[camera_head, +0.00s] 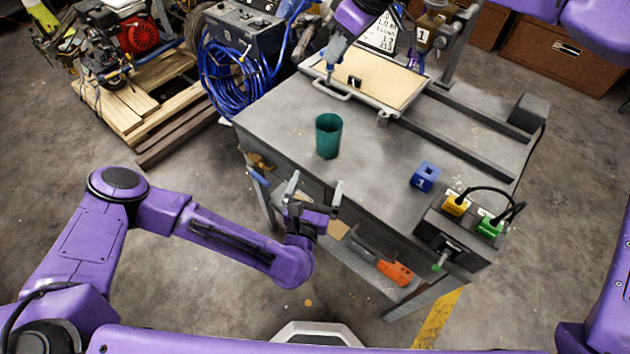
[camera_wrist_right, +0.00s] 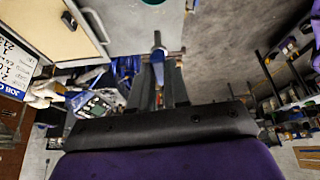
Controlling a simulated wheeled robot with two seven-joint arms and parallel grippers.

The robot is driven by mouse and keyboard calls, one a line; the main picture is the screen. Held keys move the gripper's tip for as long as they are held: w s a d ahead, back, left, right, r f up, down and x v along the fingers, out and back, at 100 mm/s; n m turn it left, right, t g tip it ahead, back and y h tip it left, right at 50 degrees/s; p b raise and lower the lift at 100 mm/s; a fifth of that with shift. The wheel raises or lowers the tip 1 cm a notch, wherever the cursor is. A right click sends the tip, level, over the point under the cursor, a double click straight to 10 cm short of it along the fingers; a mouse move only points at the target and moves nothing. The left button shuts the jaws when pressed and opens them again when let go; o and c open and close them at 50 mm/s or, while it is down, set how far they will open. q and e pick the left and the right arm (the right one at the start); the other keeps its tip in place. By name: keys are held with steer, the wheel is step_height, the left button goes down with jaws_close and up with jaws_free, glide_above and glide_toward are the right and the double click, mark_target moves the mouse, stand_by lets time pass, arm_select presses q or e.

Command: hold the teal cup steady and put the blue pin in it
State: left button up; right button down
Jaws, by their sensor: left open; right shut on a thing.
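The teal cup (camera_head: 328,136) stands upright on the grey workbench (camera_head: 285,128), left of its middle; nothing touches it. My left gripper (camera_head: 315,184) is open and empty, below the cup in the head view and near the bench's front edge, apart from the cup. My right gripper (camera_head: 331,64) is above the bench's far left part, near the tray, beyond the cup. In the right wrist view its fingers are shut on a slim blue pin (camera_wrist_right: 157,41), whose end sticks out past the fingertips.
A tray with a tan board (camera_head: 378,78) and pale handle lies at the back. A blue block marked 1 (camera_head: 424,177) sits to the right, near a grey box holding yellow (camera_head: 455,205) and green (camera_head: 489,227) blocks with black cables. The bench around the cup is clear.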

mark_target(326, 148)
arm_select(q)
steer(key=shift+n, duration=0.3)
steer(key=w, duration=0.4)
steer(key=w+d, duration=0.1)
steer(key=w, duration=0.7)
steer(key=shift+w+d+r, duration=0.15)
steer(key=shift+d+r, duration=0.15)
steer(key=shift+d, duration=0.1)
